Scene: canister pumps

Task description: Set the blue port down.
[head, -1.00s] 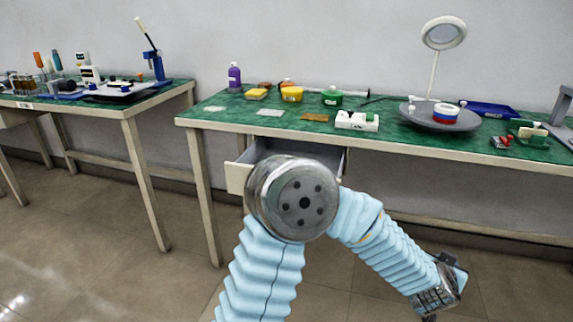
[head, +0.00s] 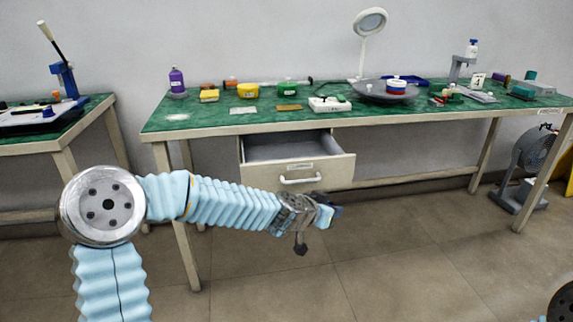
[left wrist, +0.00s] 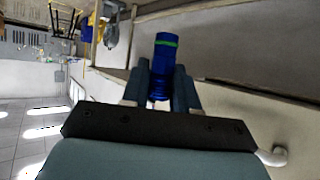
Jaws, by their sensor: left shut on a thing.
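My left gripper (head: 330,208) is in front of the bench, past the front of the open drawer and below the bench top. In the left wrist view the left gripper (left wrist: 162,78) is shut on the blue port (left wrist: 165,52), a dark blue cylinder with a green ring near its far end. In the head view I cannot make out the port clearly at the gripper. My right gripper is not in view.
The drawer (head: 299,172) stands open under the green bench top (head: 215,122). On the bench are a purple bottle (head: 177,81), a white block (head: 330,104), a grey round plate (head: 385,96) and a ring lamp (head: 370,22). A fan (head: 532,155) stands at right. Floor in front is clear.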

